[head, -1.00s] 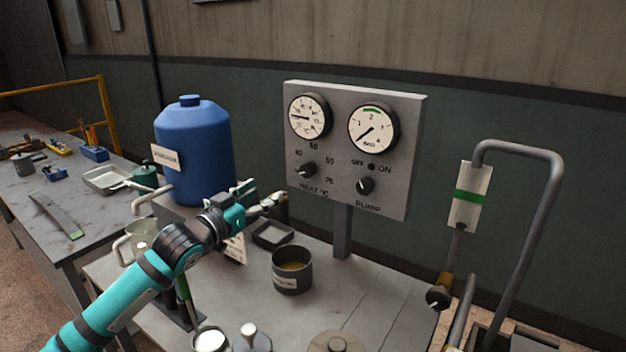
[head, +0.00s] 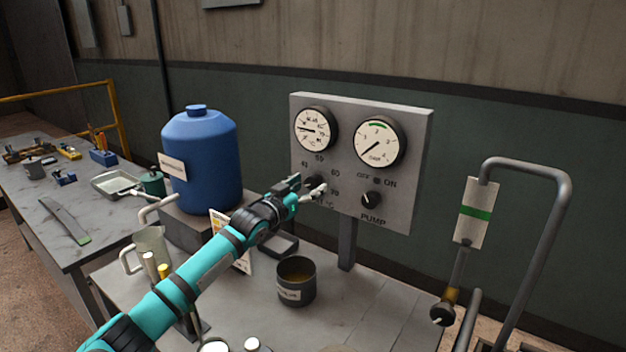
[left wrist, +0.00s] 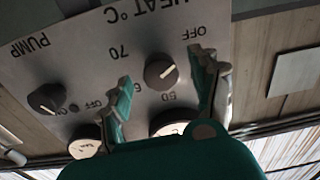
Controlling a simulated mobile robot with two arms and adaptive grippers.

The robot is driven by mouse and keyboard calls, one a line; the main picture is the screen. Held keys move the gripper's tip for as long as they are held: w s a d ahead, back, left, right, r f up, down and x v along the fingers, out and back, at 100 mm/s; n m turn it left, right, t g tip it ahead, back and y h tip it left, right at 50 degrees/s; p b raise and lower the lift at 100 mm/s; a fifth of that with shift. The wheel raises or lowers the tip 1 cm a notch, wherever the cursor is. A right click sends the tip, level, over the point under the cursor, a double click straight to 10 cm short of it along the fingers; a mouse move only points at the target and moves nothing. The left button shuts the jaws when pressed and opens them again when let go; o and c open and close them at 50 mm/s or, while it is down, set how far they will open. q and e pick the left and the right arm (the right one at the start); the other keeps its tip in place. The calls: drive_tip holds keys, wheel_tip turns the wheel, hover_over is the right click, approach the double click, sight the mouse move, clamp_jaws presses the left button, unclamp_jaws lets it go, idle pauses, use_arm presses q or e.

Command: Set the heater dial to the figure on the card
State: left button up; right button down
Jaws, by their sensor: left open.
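In the head view my left gripper (head: 312,190) is at the panel and partly covers the dial. A card (head: 217,219) stands behind my left arm, mostly hidden, and its figure is unreadable. My right gripper is out of view.
The pump knob (head: 372,199) is right of the heater dial. Two gauges, left (head: 316,129) and right (head: 379,142), sit above. A dark pot (head: 296,283) stands below the panel. A blue tank (head: 203,160) is at left, a bent pipe (head: 540,250) at right.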

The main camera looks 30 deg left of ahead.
use_arm(q)
drive_tip(key=shift+w+d, duration=0.15)
drive_tip(key=shift+w, duration=1.3)
drive_tip(key=c, duration=1.2)
